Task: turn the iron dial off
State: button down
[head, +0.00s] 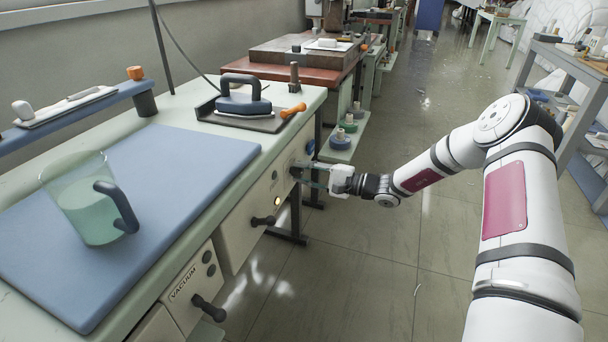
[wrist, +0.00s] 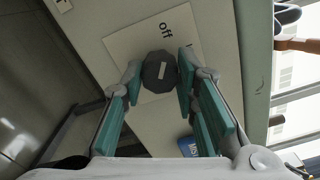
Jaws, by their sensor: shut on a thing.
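The iron dial (wrist: 152,84) is a dark, many-sided knob with a short white mark, on a pale plate (wrist: 122,42) in the wrist view. The word "off" is printed above it, and the white mark runs roughly up towards that word. Another label to its right is mostly hidden by a finger. My gripper (wrist: 160,74) has its teal fingers on either side of the dial, shut on it. In the head view my gripper (head: 312,176) reaches the front panel of the bench from the right; its fingers hide the dial there.
The dark blue iron (head: 243,104) rests on its plate near the bench's end, with an orange-handled tool beside it. A jug (head: 88,205) stands on the blue mat (head: 190,150).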

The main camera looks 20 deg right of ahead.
jog(key=shift+f+n, duration=0.1)
jog(key=shift+n, duration=0.2)
dwell(0.4)
jog(key=c, duration=1.2)
grip_release()
jog(key=shift+c, duration=0.2)
jog(key=shift+d, duration=0.1)
jog(key=v, duration=1.2)
